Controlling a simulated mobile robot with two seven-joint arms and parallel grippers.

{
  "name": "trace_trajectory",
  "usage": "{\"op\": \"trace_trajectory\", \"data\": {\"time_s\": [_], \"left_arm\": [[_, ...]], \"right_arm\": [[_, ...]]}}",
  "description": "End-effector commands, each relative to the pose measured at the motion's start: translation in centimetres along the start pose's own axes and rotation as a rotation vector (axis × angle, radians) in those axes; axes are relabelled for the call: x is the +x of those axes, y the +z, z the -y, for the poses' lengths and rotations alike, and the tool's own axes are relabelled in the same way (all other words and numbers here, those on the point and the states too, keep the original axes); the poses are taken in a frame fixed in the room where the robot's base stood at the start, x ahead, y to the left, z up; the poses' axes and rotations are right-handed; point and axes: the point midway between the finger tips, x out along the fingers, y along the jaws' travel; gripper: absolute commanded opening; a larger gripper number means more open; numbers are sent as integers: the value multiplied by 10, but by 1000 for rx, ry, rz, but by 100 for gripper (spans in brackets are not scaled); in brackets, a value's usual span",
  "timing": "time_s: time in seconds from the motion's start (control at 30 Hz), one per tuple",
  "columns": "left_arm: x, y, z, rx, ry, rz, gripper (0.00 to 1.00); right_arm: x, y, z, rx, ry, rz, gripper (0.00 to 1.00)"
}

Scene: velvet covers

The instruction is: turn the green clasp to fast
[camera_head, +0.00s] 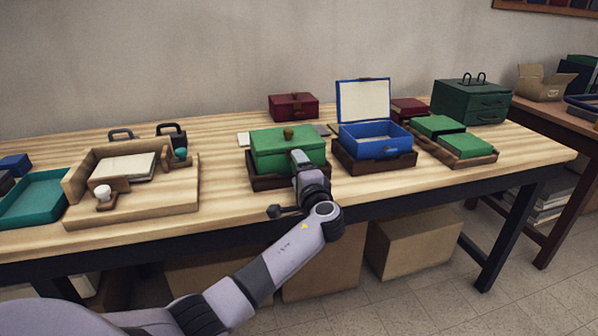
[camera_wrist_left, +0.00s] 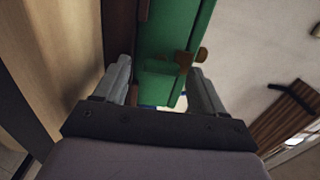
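In the left wrist view the green box (camera_wrist_left: 158,35) fills the space ahead, with a small brown clasp piece (camera_wrist_left: 184,58) at the lid seam. I cannot tell which way the clasp is turned. My left gripper (camera_head: 298,160) is at the box's front right and hides part of that side. Its fingers (camera_wrist_left: 160,68) are apart with the box's front between them; no grip shows. My right gripper is not in view.
An open blue box (camera_head: 372,146) stands in a tray just right of the green box. Green covers (camera_head: 450,134) lie in another tray further right. A wooden stand (camera_head: 185,192) and a teal tray (camera_head: 36,198) are at left. The table front between stand and green box is clear.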

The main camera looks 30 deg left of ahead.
Motion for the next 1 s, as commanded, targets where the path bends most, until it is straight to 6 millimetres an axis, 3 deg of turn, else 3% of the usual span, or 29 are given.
{"op": "trace_trajectory", "data": {"time_s": [0.17, 0.6, 1.0], "left_arm": [[-10, -1, 0, -1, 1, -2, 70], [-68, 0, 0, 0, 1, -1, 70], [-72, 0, 0, 0, 0, 0, 70]], "right_arm": [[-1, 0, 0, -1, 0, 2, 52], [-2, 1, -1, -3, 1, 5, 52], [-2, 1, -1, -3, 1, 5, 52]]}}
